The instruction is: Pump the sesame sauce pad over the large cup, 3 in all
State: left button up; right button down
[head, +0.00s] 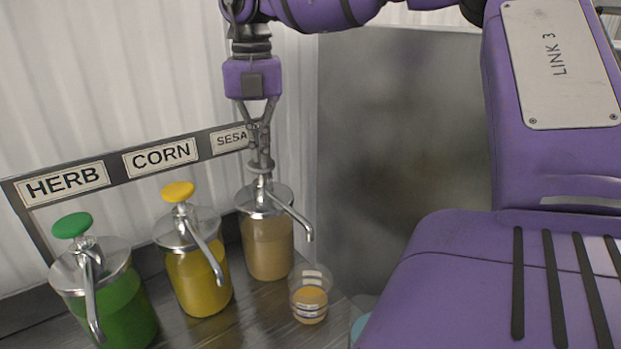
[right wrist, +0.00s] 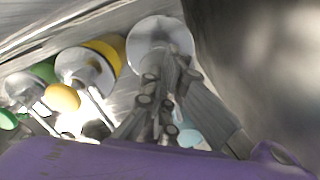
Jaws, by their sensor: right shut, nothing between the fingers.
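The sesame dispenser (head: 268,245) is a clear jar of beige sauce with a metal lid and a spout that points to the lower right. Its pad (head: 261,166) is at the top of the pump. My right gripper (head: 261,142) is shut and empty, pointing straight down onto the pad; the fingertips look in contact with it, but a small gap cannot be ruled out. In the right wrist view, the fingers (right wrist: 165,105) partly cover the sesame lid (right wrist: 150,38). A clear cup (head: 310,283) stands below the spout end, with amber contents in its lower part. My left gripper is out of view.
The corn dispenser (head: 200,285) with a yellow pad and the herb dispenser (head: 120,315) with a green pad stand to the left. A label rail (head: 113,168) runs behind them. A light blue thing (head: 358,328) shows partly beside my purple arm, right of the cup.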

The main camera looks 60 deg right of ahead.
jog(key=shift+f, duration=1)
jog(key=shift+f+b, duration=0.4)
jog(key=shift+f, duration=0.05)
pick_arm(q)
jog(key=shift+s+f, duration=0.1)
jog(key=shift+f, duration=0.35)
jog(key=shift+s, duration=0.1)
pick_arm(e)
jog(key=shift+s, duration=0.1)
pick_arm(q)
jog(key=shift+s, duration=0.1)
pick_arm(e)
jog(key=shift+r, duration=0.85)
jog(key=shift+r+p, duration=0.35)
jog(key=shift+r, duration=0.85)
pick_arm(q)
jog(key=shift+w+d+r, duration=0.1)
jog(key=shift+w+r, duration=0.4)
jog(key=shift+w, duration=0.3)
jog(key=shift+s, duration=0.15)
